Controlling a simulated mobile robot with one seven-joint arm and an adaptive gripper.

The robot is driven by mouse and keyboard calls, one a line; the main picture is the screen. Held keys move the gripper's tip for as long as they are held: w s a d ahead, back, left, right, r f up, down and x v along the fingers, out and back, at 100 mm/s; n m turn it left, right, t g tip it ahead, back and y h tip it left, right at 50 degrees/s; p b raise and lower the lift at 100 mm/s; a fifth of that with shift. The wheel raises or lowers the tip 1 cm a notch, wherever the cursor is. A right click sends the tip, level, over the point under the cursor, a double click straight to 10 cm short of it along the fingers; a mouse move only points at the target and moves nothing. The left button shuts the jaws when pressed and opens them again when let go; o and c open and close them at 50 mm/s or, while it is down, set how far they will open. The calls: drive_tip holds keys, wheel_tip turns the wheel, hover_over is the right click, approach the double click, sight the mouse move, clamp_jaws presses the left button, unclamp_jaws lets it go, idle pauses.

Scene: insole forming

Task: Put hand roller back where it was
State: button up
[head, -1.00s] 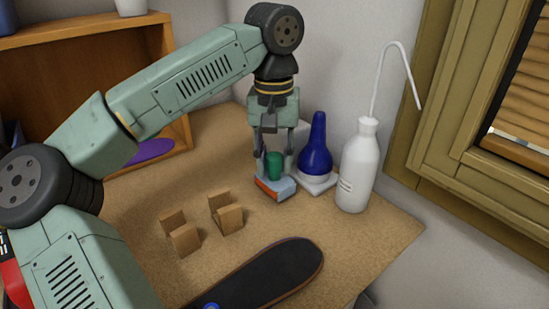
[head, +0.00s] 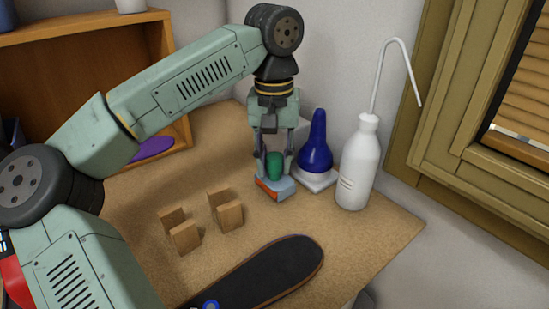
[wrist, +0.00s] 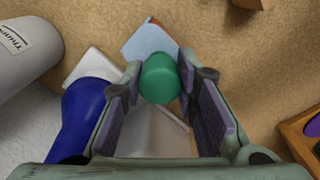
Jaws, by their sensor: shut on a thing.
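My gripper (head: 273,160) points down, its fingers shut on the upright green knob of a light-blue block with an orange edge (head: 276,191). In the wrist view the fingers flank the green knob (wrist: 160,79), and the light-blue top (wrist: 148,44) shows beyond it. The block is at or just above the tabletop; I cannot tell if it touches. No thing is clearly a hand roller. A blue ringed round end (head: 210,305) shows at the bottom edge by the dark insole-shaped board (head: 265,272); the rest is cut off. Two notched wooden rests (head: 184,236) (head: 229,214) stand empty.
A blue bulb-shaped bottle (head: 316,146) on a white base (head: 318,181) stands close right of the block. A white bottle with a bent spout (head: 357,170) is farther right. A wooden shelf (head: 177,142) with a purple piece is behind left. The tabletop (head: 330,225) is clear right of the board.

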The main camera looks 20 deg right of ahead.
drive_tip(key=o, duration=1.2)
drive_tip(key=o, duration=0.6)
drive_tip(key=shift+c, duration=0.2)
drive_tip(key=shift+r, duration=0.1)
drive_tip(key=shift+r+p, duration=3.9)
drive_tip(key=shift+r, duration=0.6)
drive_tip(key=shift+f, duration=0.1)
